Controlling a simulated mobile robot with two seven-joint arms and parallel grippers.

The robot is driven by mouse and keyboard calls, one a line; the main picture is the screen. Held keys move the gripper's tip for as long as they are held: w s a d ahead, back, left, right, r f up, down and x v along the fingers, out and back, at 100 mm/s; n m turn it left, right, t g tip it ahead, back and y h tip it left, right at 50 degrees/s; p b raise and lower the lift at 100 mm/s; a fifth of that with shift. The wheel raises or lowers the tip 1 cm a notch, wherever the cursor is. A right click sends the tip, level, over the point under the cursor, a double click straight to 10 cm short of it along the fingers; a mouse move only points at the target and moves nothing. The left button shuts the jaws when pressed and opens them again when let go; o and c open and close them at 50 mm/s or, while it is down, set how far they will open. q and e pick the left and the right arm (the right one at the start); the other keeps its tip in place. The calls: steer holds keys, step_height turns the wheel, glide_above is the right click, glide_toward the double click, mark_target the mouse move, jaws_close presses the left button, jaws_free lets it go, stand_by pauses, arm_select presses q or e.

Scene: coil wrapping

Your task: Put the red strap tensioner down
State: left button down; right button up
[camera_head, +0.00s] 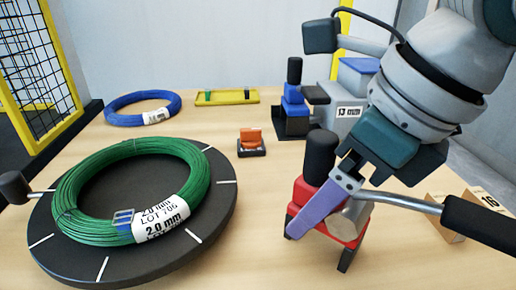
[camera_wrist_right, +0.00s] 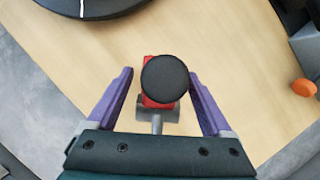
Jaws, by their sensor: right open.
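The red strap tensioner (camera_head: 301,193) is upright at the front right of the table in the head view, with a black knob on top and a grey lever ending in a black grip (camera_head: 482,226) to the right. Its dark feet look to be at the table top, but contact is not clear. My right gripper (camera_head: 320,205) is open around it. My left gripper is not in view.
A black turntable (camera_head: 226,200) with a green wire coil (camera_head: 75,195) stands at left. Behind are a blue coil (camera_head: 125,115), a yellow tray (camera_head: 228,97), an orange-and-black item (camera_head: 251,143), a blue tool (camera_head: 293,105) and a grey box (camera_head: 343,100). A wooden block (camera_head: 450,218) is at right.

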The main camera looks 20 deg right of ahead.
steer(key=p+v, duration=0.1)
steer(key=v, duration=1)
steer(key=shift+r, duration=0.15)
steer(key=shift+s+d+r, duration=0.15)
steer(key=shift+r, duration=0.15)
